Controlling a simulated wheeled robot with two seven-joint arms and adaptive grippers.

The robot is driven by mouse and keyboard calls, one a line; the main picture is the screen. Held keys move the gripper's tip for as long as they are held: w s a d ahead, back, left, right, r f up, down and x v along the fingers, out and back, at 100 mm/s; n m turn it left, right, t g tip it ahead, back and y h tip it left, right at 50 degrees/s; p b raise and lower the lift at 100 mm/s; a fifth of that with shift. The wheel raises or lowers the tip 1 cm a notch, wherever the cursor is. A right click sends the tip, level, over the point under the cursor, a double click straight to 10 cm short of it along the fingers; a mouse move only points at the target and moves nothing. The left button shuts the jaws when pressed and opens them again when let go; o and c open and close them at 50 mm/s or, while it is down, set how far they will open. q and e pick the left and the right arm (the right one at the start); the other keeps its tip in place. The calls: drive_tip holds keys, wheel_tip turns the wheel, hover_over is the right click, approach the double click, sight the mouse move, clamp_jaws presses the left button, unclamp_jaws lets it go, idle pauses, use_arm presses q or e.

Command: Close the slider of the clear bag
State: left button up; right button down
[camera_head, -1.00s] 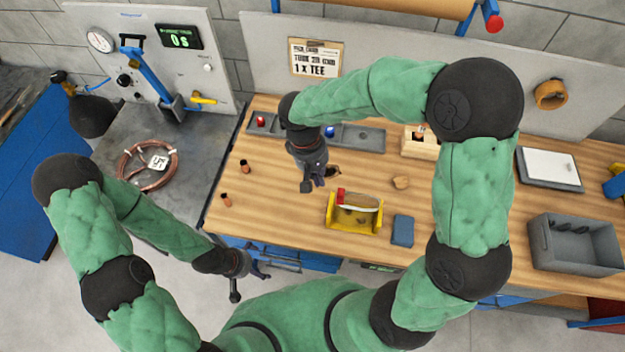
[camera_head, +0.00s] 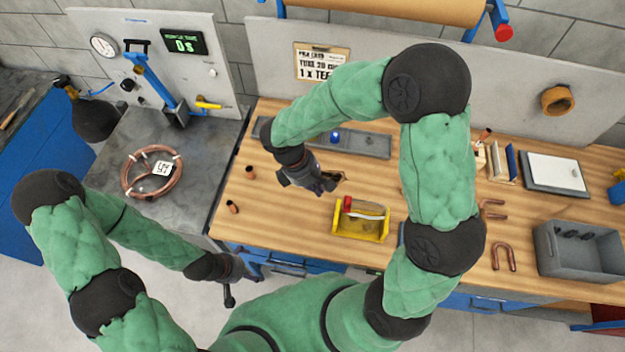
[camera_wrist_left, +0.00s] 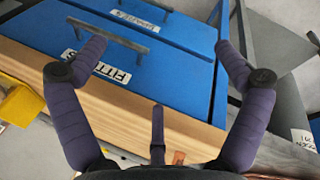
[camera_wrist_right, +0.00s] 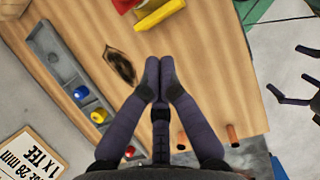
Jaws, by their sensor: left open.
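A yellow holder (camera_head: 358,233) stands near the front edge of the wooden bench. A pale, clear-looking strip (camera_head: 369,214), which seems to be the clear bag, lies across its top, with a red piece (camera_head: 348,203) at its left end. I cannot tell whether the slider is open. My right gripper (camera_head: 330,184) is above the bench, left of and behind the holder; its fingertips meet with nothing between them in the right wrist view (camera_wrist_right: 159,70). My left gripper (camera_head: 240,285) is low, off the bench's front left; its fingers are spread and empty in the left wrist view (camera_wrist_left: 160,50).
A dark brown patch (camera_wrist_right: 120,64) lies near my right fingertips. Behind is a grey tray (camera_head: 365,143); copper fittings (camera_head: 232,207) lie at the left. U-shaped tubes (camera_head: 503,257) and a grey bin (camera_head: 575,250) are at the right. Blue drawers (camera_wrist_left: 170,70) face my left gripper.

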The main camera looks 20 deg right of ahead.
sight(348, 202)
drive_tip(key=s+d+f, duration=0.2)
drive_tip(key=d+f, duration=0.1)
drive_tip(key=d, duration=0.1)
drive_tip(key=shift+s+d+f, duration=0.35)
drive_tip(key=shift+s, duration=0.05)
drive_tip(key=shift+s+d, duration=0.1)
drive_tip(key=s+d, duration=0.1)
drive_tip(key=d, duration=0.1)
drive_tip(key=s+d, duration=0.2)
drive_tip(key=d, duration=0.1)
drive_tip(key=s+d, duration=0.2)
drive_tip(key=d, duration=0.1)
drive_tip(key=shift+d+b, duration=0.2)
drive_tip(key=shift+b, duration=0.2)
